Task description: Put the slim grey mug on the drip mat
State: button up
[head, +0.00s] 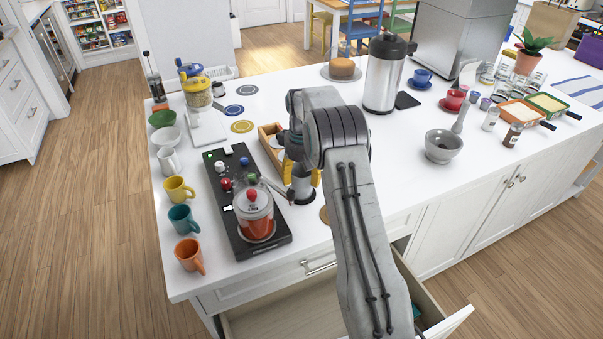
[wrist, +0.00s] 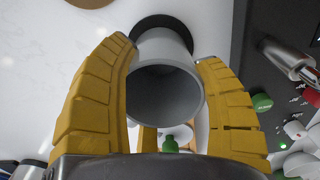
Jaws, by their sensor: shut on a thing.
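The slim grey mug (wrist: 164,92) is upright between the two yellow fingers of my gripper (wrist: 167,55), its open mouth facing the wrist camera. In the head view the mug (head: 303,190) shows partly behind my arm, with my gripper (head: 301,176) shut on its sides. A dark round mat (wrist: 140,24) lies under the mug's base in the wrist view. Only its edge shows past the mug. I cannot tell whether the base touches it or hangs just above it.
A black coffee station (head: 273,242) with a red-filled jar (head: 255,222) stands close left of the mug. A wooden tray (head: 268,140) is behind. Several coloured mugs line the counter's left edge. An open drawer (head: 290,318) is below the front edge. A grey mortar (head: 443,147) stands right.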

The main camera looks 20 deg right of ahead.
jog(key=shift+f, duration=0.15)
jog(key=shift+f, duration=0.1)
jog(key=shift+f, duration=0.1)
jog(key=o, duration=1.3)
